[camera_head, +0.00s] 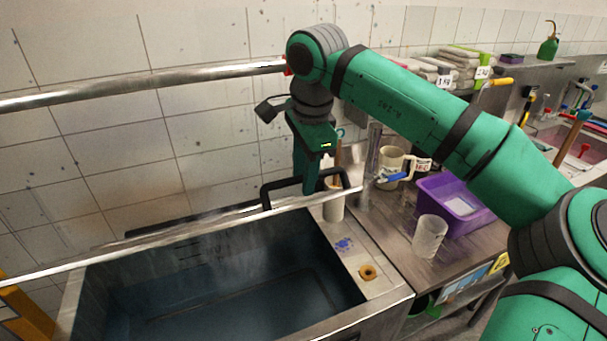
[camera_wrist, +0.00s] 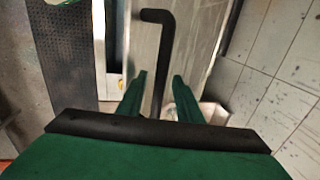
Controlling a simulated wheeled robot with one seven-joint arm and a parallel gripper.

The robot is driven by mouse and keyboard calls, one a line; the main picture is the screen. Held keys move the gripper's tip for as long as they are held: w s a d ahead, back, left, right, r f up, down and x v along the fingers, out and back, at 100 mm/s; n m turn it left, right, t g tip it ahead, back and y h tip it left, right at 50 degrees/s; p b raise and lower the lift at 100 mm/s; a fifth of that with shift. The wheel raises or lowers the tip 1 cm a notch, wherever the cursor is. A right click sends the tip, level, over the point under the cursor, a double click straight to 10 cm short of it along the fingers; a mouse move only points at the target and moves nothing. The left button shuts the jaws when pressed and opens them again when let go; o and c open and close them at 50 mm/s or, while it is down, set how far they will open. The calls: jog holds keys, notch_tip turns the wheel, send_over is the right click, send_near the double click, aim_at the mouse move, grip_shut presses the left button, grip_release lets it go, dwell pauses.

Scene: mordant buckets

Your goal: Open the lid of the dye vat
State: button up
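The dye vat (camera_head: 390,300) is a metal tank with a dark blue inside, and much of that inside shows in the head view. A long metal strip (camera_head: 190,229), seemingly its lid seen edge-on and raised, crosses above the opening. A black bar handle (camera_head: 278,187) stands up near its right end. My gripper (camera_head: 308,185) points down at this handle. In the wrist view, the fingers of my gripper (camera_wrist: 160,76) are apart, with the black handle (camera_wrist: 153,55) running between them. Gaps show beside the handle; the head view hides the contact.
Right of the vat, a bench holds a mug (camera_head: 391,162), a clear beaker (camera_head: 429,236) and a purple bin (camera_head: 462,204). A pale cylinder (camera_head: 333,207) stands by the handle. A brown ring (camera_head: 368,272) lies on the vat's right ledge. A metal rail (camera_head: 150,80) runs along the tiled wall.

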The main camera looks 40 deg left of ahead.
notch_tip(320, 180, up, 10)
jog(key=d, duration=0.2)
jog(key=shift+s+r, duration=0.15)
jog(key=shift+s, duration=0.25)
